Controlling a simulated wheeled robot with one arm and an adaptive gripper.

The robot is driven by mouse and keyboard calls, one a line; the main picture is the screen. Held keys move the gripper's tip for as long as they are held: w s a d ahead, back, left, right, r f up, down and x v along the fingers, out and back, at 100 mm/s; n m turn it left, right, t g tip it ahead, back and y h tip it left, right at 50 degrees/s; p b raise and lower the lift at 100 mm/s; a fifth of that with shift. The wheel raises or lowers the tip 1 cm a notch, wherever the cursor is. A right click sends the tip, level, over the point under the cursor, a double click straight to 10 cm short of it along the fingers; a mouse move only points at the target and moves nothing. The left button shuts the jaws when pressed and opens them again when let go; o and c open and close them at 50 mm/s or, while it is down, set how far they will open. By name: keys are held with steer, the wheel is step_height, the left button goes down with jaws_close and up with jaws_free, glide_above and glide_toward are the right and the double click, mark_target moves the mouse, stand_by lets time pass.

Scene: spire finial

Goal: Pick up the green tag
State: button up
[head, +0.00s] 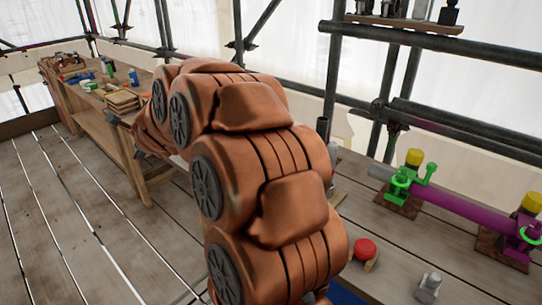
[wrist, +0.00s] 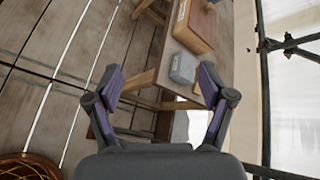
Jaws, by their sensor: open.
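I cannot make out a green tag for certain. In the head view, a small green item (head: 88,86) lies on the long wooden workbench (head: 126,140), and a green upright item (head: 110,69) stands farther back on it; both are too small to identify. My gripper (wrist: 160,82) is open and empty in the wrist view, its fingers spread in front of the bench edge. A grey-blue box (wrist: 182,68) sits at the bench end beyond the right finger. In the head view my arm hides most of the gripper.
A wooden box (wrist: 196,25) is farther along the bench. In the head view, a purple pipe (head: 465,212) with green clamps lies on the right-hand surface, near a red knob (head: 365,249) and a grey fitting (head: 429,284). Scaffold poles (head: 334,75) stand behind. The plank floor (head: 70,220) at left is clear.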

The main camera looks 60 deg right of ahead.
steer(key=s+d+f+m+g+h, duration=0.25)
steer(key=s+d+m, duration=0.35)
steer(key=d, duration=0.5)
steer(key=s+d+f+m+g+h, duration=0.1)
steer(key=s+d+m+g+h, duration=0.25)
steer(key=d+m, duration=0.65)
steer(key=s+d+f+m+g+h, duration=0.1)
steer(key=s+d+f+m+g, duration=0.1)
steer(key=s+d+m+g, duration=0.5)
steer(key=s+d+f+m, duration=0.2)
steer(key=s+d+f, duration=0.15)
steer(key=s, duration=0.65)
steer(key=shift+g, duration=0.3)
steer(key=shift+s+r+p+x, duration=0.15)
steer(key=shift+p+x, duration=0.45)
steer(key=shift+x, duration=0.75)
steer(key=shift+s+r+p+x, duration=0.15)
steer(key=shift+p+x, duration=0.4)
steer(key=shift+x, duration=0.85)
steer(key=shift+s+r+p+x, duration=0.1)
steer(key=shift+p+x, duration=0.5)
steer(key=shift+x, duration=0.75)
steer(key=shift+d, duration=0.15)
steer(key=c, duration=1.1)
